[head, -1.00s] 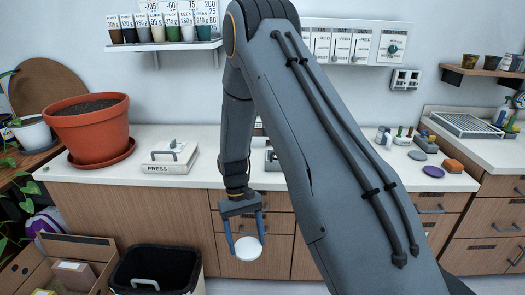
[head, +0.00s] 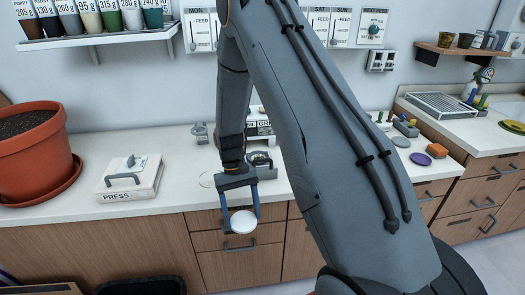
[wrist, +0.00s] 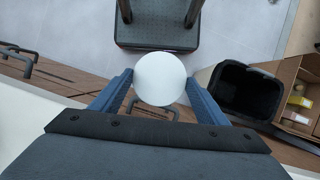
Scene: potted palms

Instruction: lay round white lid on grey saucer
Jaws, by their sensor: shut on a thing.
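The round white lid (head: 243,222) is held between the two blue fingers of my gripper (head: 241,220), in front of the counter's front edge and over the drawer fronts. In the wrist view the lid (wrist: 160,79) sits between the fingertips of my gripper (wrist: 160,88), its round face towards the camera. A small grey disc, which looks like the grey saucer (head: 401,142), lies on the counter to the right, beyond my arm. The gripper is well left of it and apart from it. Nothing is seen on the saucer.
A purple disc (head: 421,159) and an orange block (head: 437,151) lie near the saucer. A press (head: 130,178) and a terracotta pot (head: 28,150) stand on the left of the counter (head: 180,165). A dark bin (wrist: 245,90) shows in the wrist view.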

